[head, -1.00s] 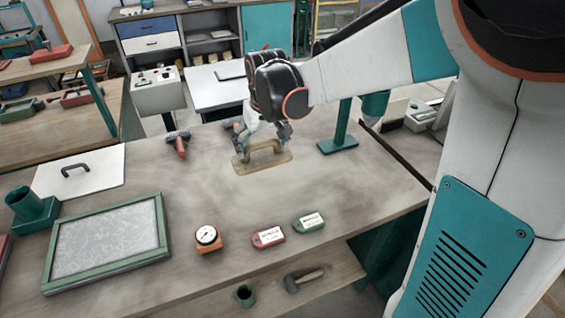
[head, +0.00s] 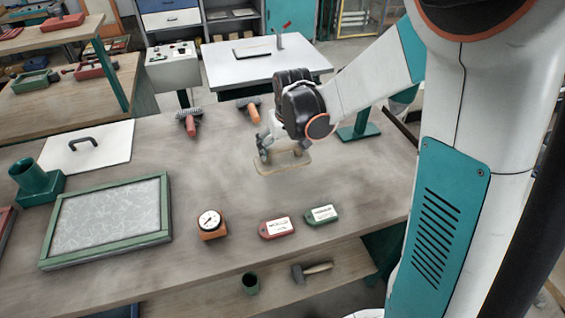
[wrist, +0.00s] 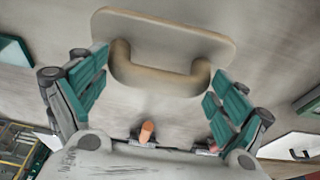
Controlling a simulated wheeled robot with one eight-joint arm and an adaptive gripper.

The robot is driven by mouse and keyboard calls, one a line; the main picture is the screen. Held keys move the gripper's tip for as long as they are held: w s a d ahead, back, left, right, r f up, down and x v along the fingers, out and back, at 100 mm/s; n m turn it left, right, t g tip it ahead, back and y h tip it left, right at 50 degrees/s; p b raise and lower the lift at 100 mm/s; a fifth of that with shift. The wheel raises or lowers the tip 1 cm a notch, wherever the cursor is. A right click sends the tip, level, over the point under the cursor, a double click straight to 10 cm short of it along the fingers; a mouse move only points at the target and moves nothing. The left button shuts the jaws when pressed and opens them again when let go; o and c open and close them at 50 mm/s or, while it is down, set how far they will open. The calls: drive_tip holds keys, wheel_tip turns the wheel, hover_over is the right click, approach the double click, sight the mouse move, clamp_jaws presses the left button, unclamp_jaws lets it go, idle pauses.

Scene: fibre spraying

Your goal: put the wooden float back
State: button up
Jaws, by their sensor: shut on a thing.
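The wooden float (head: 288,164) is a pale tan board with a raised handle. In the head view it is over the back middle of the workbench, partly hidden by my gripper (head: 280,150). In the wrist view the float (wrist: 165,28) lies across the top, and its handle spans between the green finger pads of my gripper (wrist: 158,82). My gripper is shut on the handle. Whether the float touches the bench or hangs just above it, I cannot tell.
Two brushes (head: 189,122) (head: 253,112) lie behind. A green stand (head: 358,132) is right of the float. Bare bench surrounds the float.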

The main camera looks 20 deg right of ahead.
sight(283, 159)
drive_tip(key=shift+f+b, duration=0.75)
drive_tip(key=shift+f, duration=1.85)
drive_tip(key=shift+f, duration=0.1)
drive_tip(key=o, duration=0.9)
drive_tip(key=p+v, duration=0.4)
drive_tip(key=v, duration=0.9)
drive_tip(key=s+r+t, duration=0.1)
drive_tip(key=s+r, duration=0.2)
drive_tip(key=s, duration=0.3)
drive_tip(key=s+r+t, duration=0.1)
drive_tip(key=s+r, duration=0.1)
drive_tip(key=s, duration=0.5)
drive_tip(key=s+r+t, duration=0.2)
drive_tip(key=s+r, duration=0.1)
drive_tip(key=s, duration=0.3)
drive_tip(key=shift+s+r, duration=0.2)
drive_tip(key=shift+r, duration=0.1)
